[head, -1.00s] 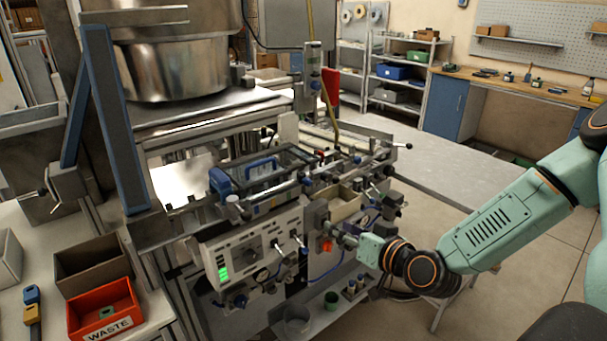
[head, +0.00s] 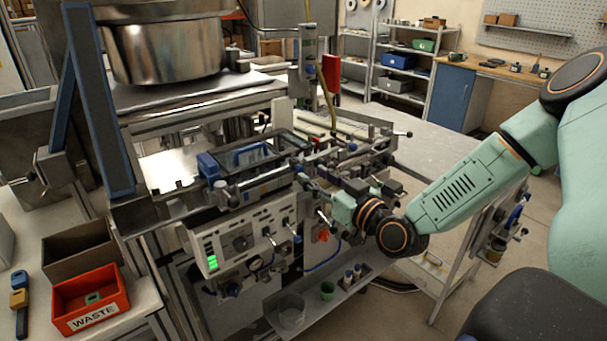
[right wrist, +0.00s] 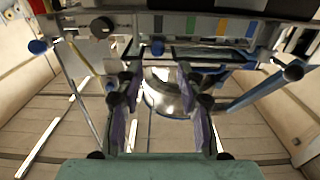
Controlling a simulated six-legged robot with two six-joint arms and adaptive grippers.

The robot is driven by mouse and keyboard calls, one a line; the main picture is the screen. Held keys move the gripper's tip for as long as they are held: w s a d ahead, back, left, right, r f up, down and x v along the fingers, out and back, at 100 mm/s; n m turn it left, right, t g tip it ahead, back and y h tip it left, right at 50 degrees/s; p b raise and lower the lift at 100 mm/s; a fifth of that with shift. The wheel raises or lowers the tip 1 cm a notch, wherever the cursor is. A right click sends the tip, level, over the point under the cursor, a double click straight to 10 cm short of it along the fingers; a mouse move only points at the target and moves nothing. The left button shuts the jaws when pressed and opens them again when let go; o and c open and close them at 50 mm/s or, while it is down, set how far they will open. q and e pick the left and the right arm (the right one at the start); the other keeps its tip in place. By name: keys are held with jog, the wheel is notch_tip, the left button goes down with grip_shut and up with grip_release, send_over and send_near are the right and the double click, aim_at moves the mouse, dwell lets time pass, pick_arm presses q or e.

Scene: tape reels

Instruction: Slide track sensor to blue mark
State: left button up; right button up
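In the right wrist view, a pale rail with coloured marks runs across the top. My left gripper is not in view.
A control panel (head: 240,243) with a green display sits below and left of my right gripper. Knobs and levers crowd the rail.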

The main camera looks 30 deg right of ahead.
aim_at(303, 169)
jog(key=w, duration=0.1)
jog(key=w+b, duration=0.1)
jog(key=w, duration=0.1)
jog(key=shift+d+f, duration=0.2)
jog(key=shift+f, duration=0.15)
jog(key=shift+w+a+r, duration=0.35)
jog(key=shift+w+a, duration=0.1)
jog(key=shift+w, duration=0.25)
jog(key=shift+w+b, duration=0.2)
jog(key=shift+b, duration=0.1)
jog(key=shift+w+d+f, duration=0.25)
jog(key=shift+w+d, duration=0.1)
jog(key=shift+d, duration=0.05)
jog(key=shift+s+a+r, duration=0.25)
jog(key=shift+a, duration=0.1)
jog(key=shift+c, duration=1.4)
jog(key=shift+d+f, duration=0.15)
jog(key=shift+d, duration=0.05)
grip_shut()
